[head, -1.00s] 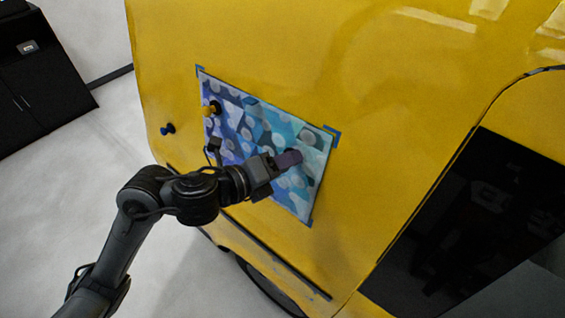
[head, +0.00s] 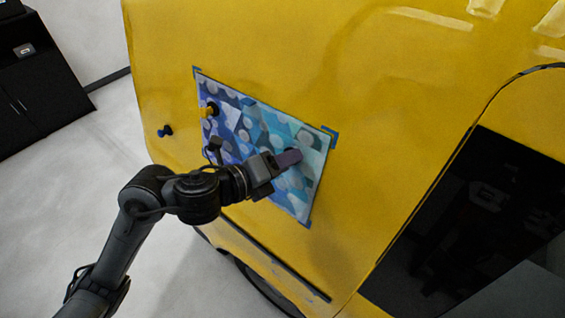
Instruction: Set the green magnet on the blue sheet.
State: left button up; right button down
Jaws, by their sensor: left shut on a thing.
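The blue sheet (head: 314,175) is a patterned blue, teal and white rectangle lying flat on the yellow vehicle side, with blue corner marks. My left gripper (head: 292,158) is over the right half of the sheet, its fingers pointing right. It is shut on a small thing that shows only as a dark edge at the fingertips. This is taken to be the green magnet; the fingers hide most of it and its colour is not clear. I cannot tell whether it touches the sheet. My right gripper is not in view.
A dark blue magnet (head: 165,131) is on the yellow panel (head: 240,55) left of the sheet. A dark window (head: 480,230) is at the right and a black cabinet (head: 40,90) at the far left.

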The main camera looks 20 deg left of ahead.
pick_arm(q)
jog(key=shift+w+d+f, duration=0.1)
jog(key=shift+w, duration=0.3)
dwell(1.0)
jog(key=o, duration=1.3)
jog(key=shift+w, duration=0.1)
jog(key=shift+c, duration=0.2)
jog(key=shift+s+a+r, duration=0.25)
jog(key=shift+s, duration=0.3)
jog(key=p+v, duration=0.7)
jog(key=v, duration=0.2)
jog(key=shift+s, duration=0.25)
